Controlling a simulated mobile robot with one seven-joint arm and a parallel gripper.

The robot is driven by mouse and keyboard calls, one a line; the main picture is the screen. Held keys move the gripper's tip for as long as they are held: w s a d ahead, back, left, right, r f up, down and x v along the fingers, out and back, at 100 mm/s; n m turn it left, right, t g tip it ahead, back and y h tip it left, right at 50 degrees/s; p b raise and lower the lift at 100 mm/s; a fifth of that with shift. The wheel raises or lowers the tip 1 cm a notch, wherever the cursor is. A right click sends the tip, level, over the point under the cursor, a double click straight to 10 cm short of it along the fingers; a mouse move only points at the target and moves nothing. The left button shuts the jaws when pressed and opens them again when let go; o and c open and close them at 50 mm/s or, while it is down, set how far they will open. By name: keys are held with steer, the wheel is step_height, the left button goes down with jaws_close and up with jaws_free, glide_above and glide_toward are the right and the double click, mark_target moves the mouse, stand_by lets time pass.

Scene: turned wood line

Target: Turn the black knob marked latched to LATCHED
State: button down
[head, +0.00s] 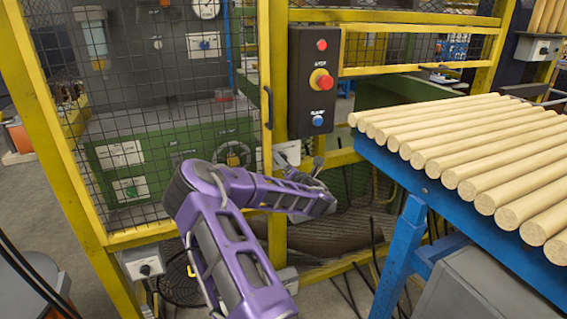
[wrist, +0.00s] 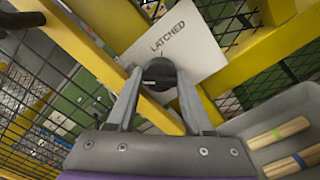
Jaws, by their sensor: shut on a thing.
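The black knob (wrist: 160,73) sits on a white plate (wrist: 196,50) printed LATCHED, with a short mark below the word. In the wrist view my gripper (wrist: 160,76) has one finger on each side of the knob and is shut on it. In the head view the pale plate (head: 288,152) is on the yellow post beside the mesh door. There my gripper (head: 318,165) reaches to it, and the knob is hidden.
A black button box (head: 313,100) with red and blue buttons hangs above the plate. The yellow-framed mesh door (head: 170,100) stands left. A blue rack (head: 400,175) of wooden rods stands right. A grey bin (wrist: 270,130) with rods lies right in the wrist view.

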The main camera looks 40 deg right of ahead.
steer(key=shift+m, duration=8.9)
steer(key=c, duration=0.6)
jaws_free()
steer(key=v, duration=1.7)
steer(key=shift+s, duration=0.25)
